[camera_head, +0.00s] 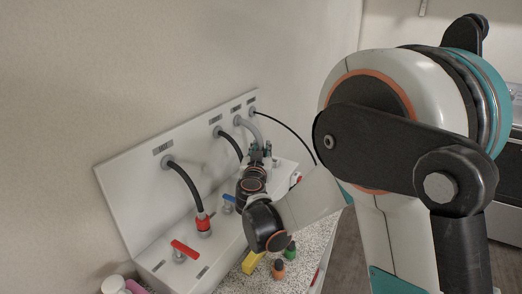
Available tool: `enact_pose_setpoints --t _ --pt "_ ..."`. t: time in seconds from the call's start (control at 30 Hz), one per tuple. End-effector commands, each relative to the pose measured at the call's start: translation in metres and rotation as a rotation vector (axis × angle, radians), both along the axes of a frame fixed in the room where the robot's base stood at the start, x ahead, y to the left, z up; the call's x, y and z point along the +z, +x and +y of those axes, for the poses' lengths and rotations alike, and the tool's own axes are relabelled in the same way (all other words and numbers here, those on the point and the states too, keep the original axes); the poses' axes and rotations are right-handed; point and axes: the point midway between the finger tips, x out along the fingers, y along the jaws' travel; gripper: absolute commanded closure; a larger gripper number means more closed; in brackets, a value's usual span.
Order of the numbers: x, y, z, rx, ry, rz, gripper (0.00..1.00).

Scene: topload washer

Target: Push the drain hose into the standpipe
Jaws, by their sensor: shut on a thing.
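The grey drain hose (250,126) leaves a port on the upright white panel (140,182), third from the left. It curves forward and down to my gripper (260,151). My gripper is small and far off in the head view, at the far end of the white box below the panel. It is shut on the drain hose near its lower end. The hose tip is hidden by the gripper. I cannot make out the standpipe; the gripper and arm cover that area.
A black hose (185,183) runs to a red fitting (203,223) near a red valve handle (186,249). A second black hose (230,143) and blue valve (228,201) stand beside my arm. A thin black cord (287,127) arcs right. A yellow box (253,262) and small bottles (278,269) stand in front.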

Motion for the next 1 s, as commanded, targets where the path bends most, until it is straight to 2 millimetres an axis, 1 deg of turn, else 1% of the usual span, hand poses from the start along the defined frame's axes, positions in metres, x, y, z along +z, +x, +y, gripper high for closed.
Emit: enact_pose_setpoints --t 0.13,0.17,0.2,0.23,0.57,0.67,0.77,0.87,1.0 --pt "-0.004 0.0 0.0 0.0 0.0 0.0 1.0" --pt "-0.003 0.0 0.0 0.0 0.0 0.0 0.7" --pt "-0.003 0.0 0.0 0.0 0.0 0.0 0.6" --pt "-0.003 0.0 0.0 0.0 0.0 0.0 0.54" --pt "-0.003 0.0 0.0 0.0 0.0 0.0 0.53" --pt "-0.003 -0.005 0.001 0.001 0.0 0.0 0.53" --pt "-0.002 -0.017 0.004 0.003 0.0 0.0 0.53" --pt "-0.001 -0.035 0.007 0.002 -0.001 0.0 0.53" --pt "0.0 -0.065 0.011 0.002 -0.001 0.0 0.53"
